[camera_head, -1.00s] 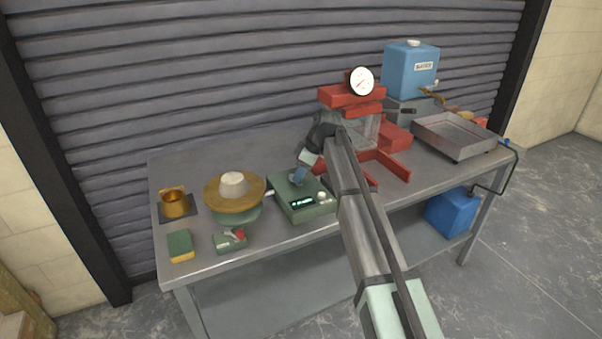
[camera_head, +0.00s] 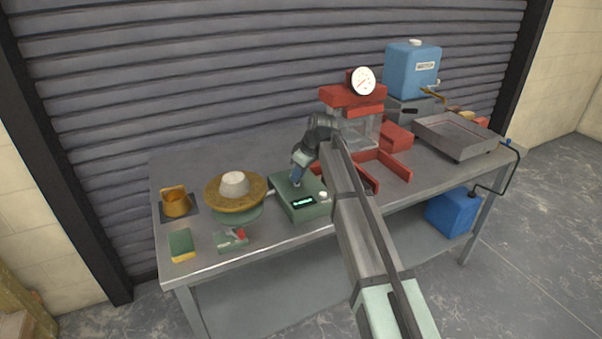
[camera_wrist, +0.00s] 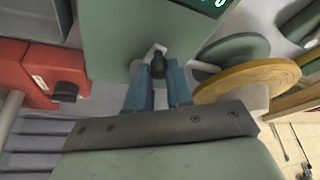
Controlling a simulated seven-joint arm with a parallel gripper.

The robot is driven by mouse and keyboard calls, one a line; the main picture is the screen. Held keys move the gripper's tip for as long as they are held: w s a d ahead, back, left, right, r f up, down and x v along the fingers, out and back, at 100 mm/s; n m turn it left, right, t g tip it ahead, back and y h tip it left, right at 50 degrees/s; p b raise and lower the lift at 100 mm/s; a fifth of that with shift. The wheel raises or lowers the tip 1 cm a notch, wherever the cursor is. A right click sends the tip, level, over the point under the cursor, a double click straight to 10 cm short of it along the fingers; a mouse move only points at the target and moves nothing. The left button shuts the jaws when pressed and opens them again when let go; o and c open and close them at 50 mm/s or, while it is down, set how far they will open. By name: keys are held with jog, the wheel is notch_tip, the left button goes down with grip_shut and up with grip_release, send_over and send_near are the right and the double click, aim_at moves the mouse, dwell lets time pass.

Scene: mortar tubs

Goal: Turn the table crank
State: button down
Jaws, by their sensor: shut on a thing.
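The crank's dark knob (camera_wrist: 158,68) shows in the wrist view on a short pale crank arm (camera_wrist: 147,52) beside the green housing (camera_wrist: 115,35). My gripper (camera_wrist: 159,82) is shut on the knob, with a blue finger on each side. In the head view my gripper (camera_head: 297,181) reaches down at the green box with a lit display (camera_head: 310,210); the knob is hidden there. The round brass-coloured table (camera_head: 216,203) stands left of the box on a green base. A pale cone-shaped piece (camera_head: 234,183) sits on its middle.
A brass cup (camera_head: 175,204), a green and yellow sponge (camera_head: 181,243) and a small green device with a red part (camera_head: 232,239) are at left. A red press with a gauge (camera_head: 352,97), a blue tank (camera_head: 412,70) and a metal tray (camera_head: 455,137) are at right.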

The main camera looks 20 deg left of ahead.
jog(key=a+m, duration=0.1)
jog(key=m, duration=0.1)
jog(key=s+a+m+t, duration=0.1)
jog(key=m, duration=0.1)
jog(key=shift+m+t+h, duration=0.3)
jog(key=shift+h, duration=0.1)
jog(key=a+m, duration=0.1)
jog(key=a+m+t+h, duration=0.1)
jog(key=m, duration=0.1)
jog(key=shift+m, duration=0.3)
jog(key=m, duration=0.1)
jog(key=a+m+h, duration=0.1)
jog(key=m, duration=0.1)
jog(key=a+m, duration=0.1)
jog(key=shift+w+h, duration=0.3)
jog(key=shift+w+a+m+t+h, duration=0.15)
jog(key=shift+a+m+h, duration=0.1)
jog(key=shift+m, duration=0.4)
jog(key=shift+w+a+m+t+h, duration=0.1)
jog(key=shift+w+a+m+h, duration=0.1)
jog(key=shift+m, duration=0.5)
jog(key=shift+w+a+m+t+h, duration=0.15)
jog(key=shift+m+h, duration=0.1)
jog(key=shift+m, duration=0.4)
jog(key=c, duration=1)
grip_release()
jog(key=shift+c, duration=0.2)
